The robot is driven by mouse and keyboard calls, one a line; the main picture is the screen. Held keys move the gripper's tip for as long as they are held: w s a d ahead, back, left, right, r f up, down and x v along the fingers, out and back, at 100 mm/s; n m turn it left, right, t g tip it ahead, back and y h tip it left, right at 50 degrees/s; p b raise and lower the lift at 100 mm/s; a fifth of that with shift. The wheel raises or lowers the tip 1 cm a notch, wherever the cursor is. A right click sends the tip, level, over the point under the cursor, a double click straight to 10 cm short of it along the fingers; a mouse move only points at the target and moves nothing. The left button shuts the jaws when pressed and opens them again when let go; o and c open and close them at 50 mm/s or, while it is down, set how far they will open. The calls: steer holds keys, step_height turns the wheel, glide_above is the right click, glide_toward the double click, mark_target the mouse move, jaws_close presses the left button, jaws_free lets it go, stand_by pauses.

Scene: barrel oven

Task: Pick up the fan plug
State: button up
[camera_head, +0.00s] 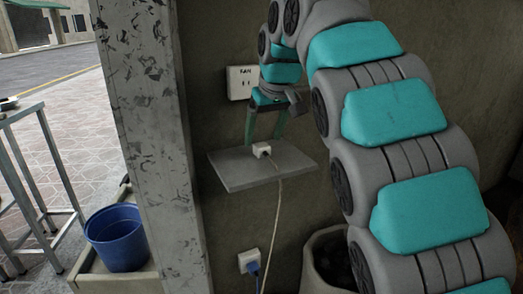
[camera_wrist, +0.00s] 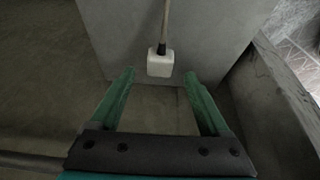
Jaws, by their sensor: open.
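The fan plug (camera_head: 262,149) is a small white block with a pale cord, lying on a grey wall shelf (camera_head: 240,173). In the wrist view the plug (camera_wrist: 160,64) lies on the shelf (camera_wrist: 110,30) near its edge, its cord running away to the top. My gripper (camera_head: 264,143) is over the back of the shelf, just behind the plug. In the wrist view its green fingers (camera_wrist: 158,78) are spread open, with the plug centred between and slightly beyond the tips. Nothing is held.
A lower socket (camera_head: 248,261) holds a blue plug (camera_head: 252,267). A concrete pillar (camera_head: 150,130) stands left of the shelf. A blue bucket (camera_head: 116,240) and a metal-framed table (camera_head: 30,115) are further left. A round pot (camera_head: 325,255) stands below right.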

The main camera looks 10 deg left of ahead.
mark_target(262, 150)
steer(key=shift+x, duration=1.4)
steer(key=shift+d, duration=0.1)
jaws_close()
